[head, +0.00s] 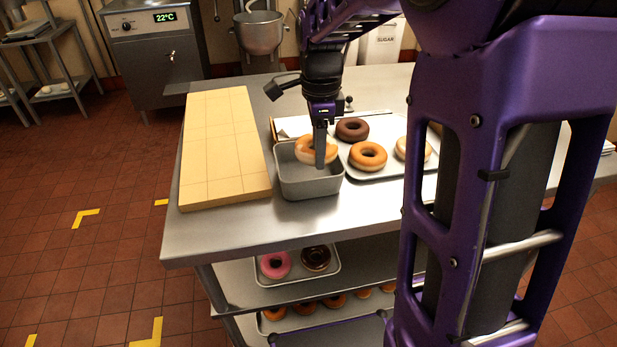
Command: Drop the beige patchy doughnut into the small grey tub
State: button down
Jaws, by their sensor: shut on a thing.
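The beige patchy doughnut (308,150) is held by my gripper (320,158) in the head view. The gripper is shut on its right side, and a finger hides part of that side. The small grey tub (308,187) stands on the steel table, right of the wooden board. The doughnut is over the tub's opening, near the height of its back rim. I cannot tell whether it touches the tub.
A tray (384,172) right of the tub holds a chocolate doughnut (352,130), a plain ring doughnut (368,156) and a pale one (410,150). A wooden board (222,150) lies left. The steel table (250,226) is clear in front. Lower shelves hold more doughnuts.

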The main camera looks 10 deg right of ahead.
jog(key=shift+f, duration=0.6)
jog(key=shift+c, duration=2.2)
grip_release()
jog(key=shift+r, duration=0.2)
notch_tip(320, 180, up, 17)
jog(key=p, duration=0.3)
jog(key=shift+w, duration=0.1)
